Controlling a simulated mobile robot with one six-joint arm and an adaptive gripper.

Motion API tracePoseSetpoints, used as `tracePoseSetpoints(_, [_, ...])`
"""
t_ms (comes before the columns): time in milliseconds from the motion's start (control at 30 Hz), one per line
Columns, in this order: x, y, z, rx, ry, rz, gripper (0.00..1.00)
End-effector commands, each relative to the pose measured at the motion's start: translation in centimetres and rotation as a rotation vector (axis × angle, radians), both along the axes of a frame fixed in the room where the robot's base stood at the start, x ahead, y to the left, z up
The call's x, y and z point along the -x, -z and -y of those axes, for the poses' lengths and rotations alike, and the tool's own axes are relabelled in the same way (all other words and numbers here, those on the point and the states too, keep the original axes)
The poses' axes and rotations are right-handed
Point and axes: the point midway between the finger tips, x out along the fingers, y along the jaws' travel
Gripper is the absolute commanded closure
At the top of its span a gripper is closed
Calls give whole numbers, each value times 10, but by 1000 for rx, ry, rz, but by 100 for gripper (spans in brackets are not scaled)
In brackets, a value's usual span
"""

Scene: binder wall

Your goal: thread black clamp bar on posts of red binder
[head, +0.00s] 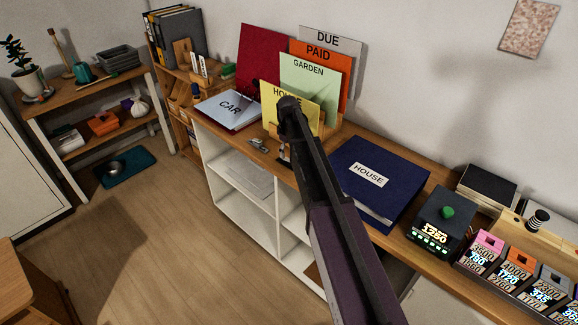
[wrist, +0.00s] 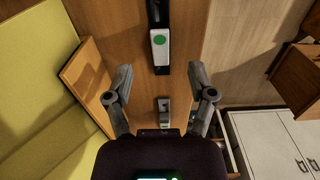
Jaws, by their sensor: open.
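The red binder (head: 265,55) stands open in the head view. Its red cover leans up at the wall, and a white CAR sheet (head: 229,108) lies in front of it. Small dark parts show near the hinge, but I cannot make out the posts clearly. My gripper (wrist: 160,84) is open and empty above the wooden counter. In the wrist view a black bar-like piece with a white, green-dotted part (wrist: 160,48) lies ahead of the fingers; I cannot tell whether it is the clamp bar. A small grey metal piece (wrist: 165,110) lies between the fingers.
A rack of upright dividers, the front one yellow (head: 289,107), stands close beside my gripper. A blue HOUSE binder (head: 378,182) lies right of my arm. A dark scale (head: 440,220) and several coloured blocks stand further right.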

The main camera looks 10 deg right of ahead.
Motion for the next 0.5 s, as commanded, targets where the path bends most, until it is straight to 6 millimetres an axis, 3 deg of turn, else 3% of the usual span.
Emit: tracePoseSetpoints(500, [-1, 41, -2, 0, 0, 0, 29])
